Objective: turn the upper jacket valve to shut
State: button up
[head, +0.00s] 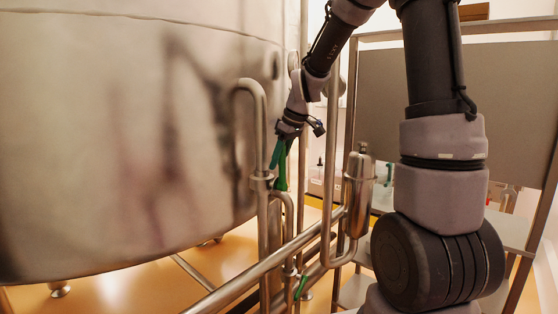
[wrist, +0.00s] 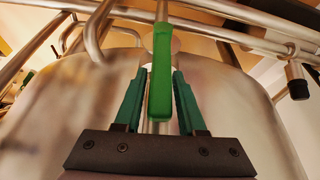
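The upper jacket valve's green lever handle (head: 281,181) is on the thin pipe beside the big steel vessel in the head view. In the wrist view the handle (wrist: 161,80) runs lengthwise between my gripper's two teal fingers. My gripper (wrist: 159,72) is open around it, with a narrow gap showing on each side. In the head view my gripper (head: 277,158) points down at the valve, and its fingers partly overlap the handle. The valve body is mostly hidden there.
A lower green valve handle (head: 300,287) is on the pipework below. The curved steel vessel (head: 120,130) stands close on the left. A steel canister (head: 358,185) and a diagonal pipe (head: 255,272) lie to the right and below. A framed grey panel (head: 375,90) stands behind.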

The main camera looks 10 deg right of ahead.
grip_shut()
dwell(1.2)
